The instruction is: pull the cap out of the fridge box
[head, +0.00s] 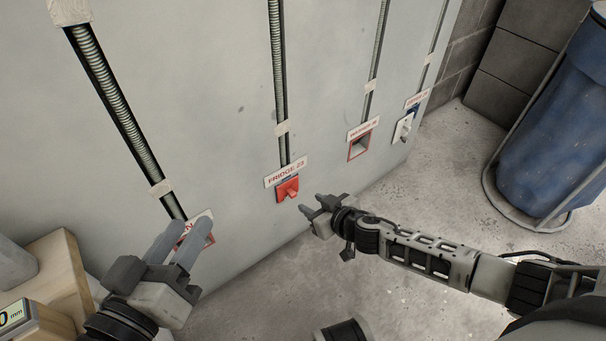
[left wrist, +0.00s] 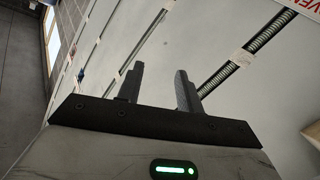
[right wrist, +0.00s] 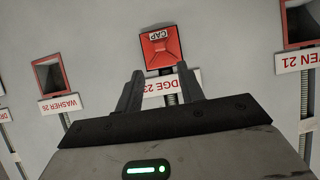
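The red cap (head: 288,190) sits in the fridge box on the wall, under the label "FRIDGE 23" (head: 286,173). In the right wrist view the cap (right wrist: 160,48) shows its face with the word "CAP", just beyond my fingertips. My right gripper (head: 314,205) is open and empty, a little to the right of the cap in the head view and apart from it. It also shows in the right wrist view (right wrist: 159,88). My left gripper (head: 178,243) is open and empty in front of the leftmost box; it also shows in the left wrist view (left wrist: 160,85).
The washer box (head: 359,146) is open and empty to the right, with another box holding a white fitting (head: 404,127) beyond. The oven box (head: 205,238) is partly hidden behind my left gripper. A blue barrel (head: 555,115) stands at right. The floor between is mostly clear.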

